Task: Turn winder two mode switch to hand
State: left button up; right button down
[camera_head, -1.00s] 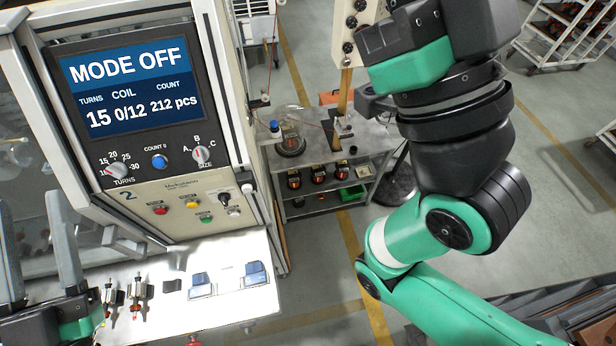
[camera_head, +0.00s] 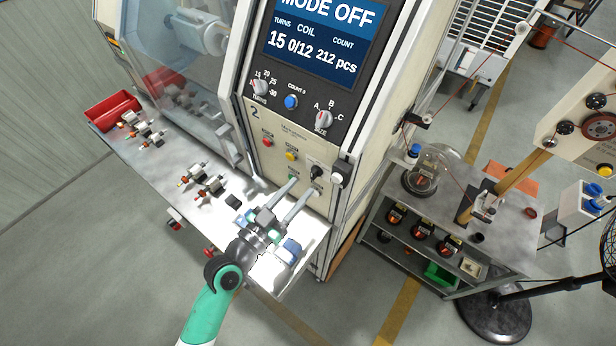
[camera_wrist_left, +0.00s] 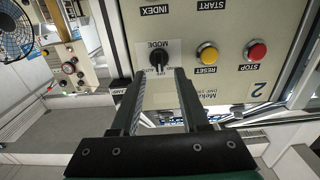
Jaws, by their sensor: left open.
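The winder two mode switch (camera_head: 317,172) is a black knob on the cream panel, below the size dial. In the left wrist view the mode switch (camera_wrist_left: 158,60) sits on a light plate labelled MODE, seen upside down. My left gripper (camera_head: 302,188) is open, its two long fingers pointing at the panel just below the knob. In the wrist view the fingers (camera_wrist_left: 161,76) lie on either side of the knob's position; nothing is between them. I cannot tell whether they touch the panel. The display (camera_head: 315,40) reads MODE OFF. My right gripper is out of view.
Red (camera_head: 268,142) and yellow (camera_head: 291,155) buttons lie left of the switch, and a white knob (camera_head: 337,178) protrudes to its right. The metal ledge (camera_head: 150,190) below holds several armatures and a red bin (camera_head: 113,109). A side table (camera_head: 515,240) stands at the right.

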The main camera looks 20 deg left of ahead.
aim_at(312, 176)
pick_arm(q)
jog(key=x, duration=0.4)
jog(key=shift+w+d, duration=0.1)
jog(key=shift+d, duration=0.05)
grip_shut()
